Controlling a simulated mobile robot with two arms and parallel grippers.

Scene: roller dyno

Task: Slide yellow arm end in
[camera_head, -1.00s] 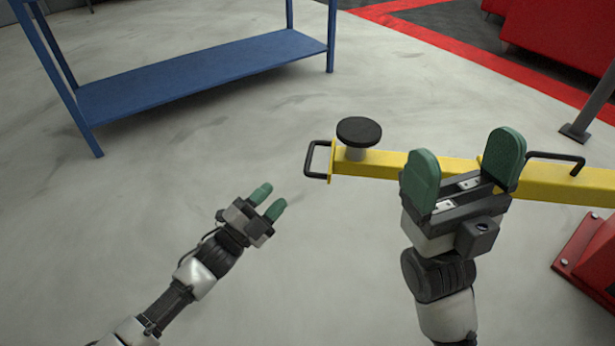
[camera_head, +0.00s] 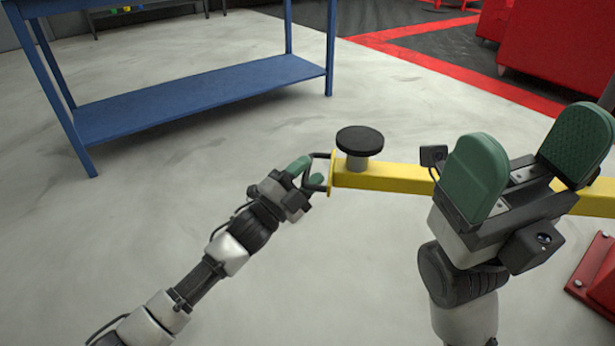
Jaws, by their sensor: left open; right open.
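The yellow arm (camera_head: 394,177) runs from the middle of the view to the right, behind my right gripper. Its left end has a black loop handle (camera_head: 319,172) on a yellow end plate. A round black pad (camera_head: 360,140) stands on top near that end. My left gripper (camera_head: 308,172) is open at the loop handle, with its green fingers around or beside the handle's outer bar; which one I cannot tell. My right gripper (camera_head: 525,165) is open, large in view, in front of the arm.
A blue metal table with a lower shelf (camera_head: 200,98) stands at the back left. A red base plate (camera_head: 594,270) is on the floor at the right edge. Red cabinets (camera_head: 562,45) stand at the back right. The grey floor in the middle is clear.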

